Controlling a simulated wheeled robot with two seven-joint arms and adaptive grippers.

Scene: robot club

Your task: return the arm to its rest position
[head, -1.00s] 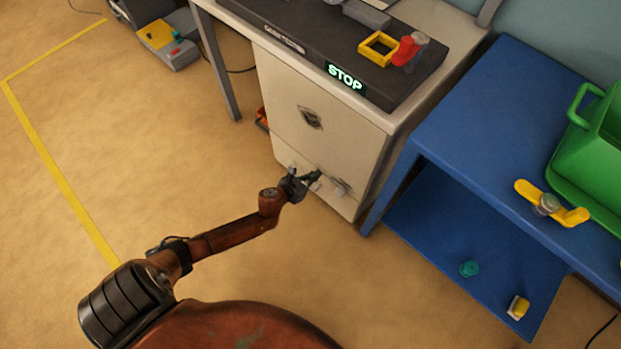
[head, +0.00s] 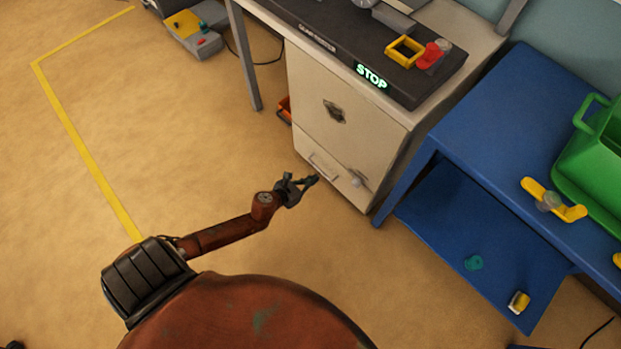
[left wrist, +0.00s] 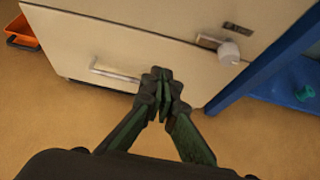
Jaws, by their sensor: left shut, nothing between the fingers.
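My left arm (head: 225,232) reaches in from the lower left in the head view. My left gripper (head: 313,180) is in front of the lower drawer of the white cabinet (head: 345,140). In the left wrist view its fingertips (left wrist: 162,80) are together with nothing between them. The drawer's handle (left wrist: 112,74) lies just beyond and left of the fingertips; the gripper is not around it. A round pale knob (left wrist: 228,53) is on the cabinet to the right. My right gripper is not in view.
A blue shelf unit (head: 480,125) stands right of the cabinet, with a green bin (head: 598,160) and a yellow winged part (head: 535,186) on top. An orange bin (left wrist: 22,32) is on the floor at the cabinet's left. Floor on the left is open, marked by a yellow line (head: 85,150).

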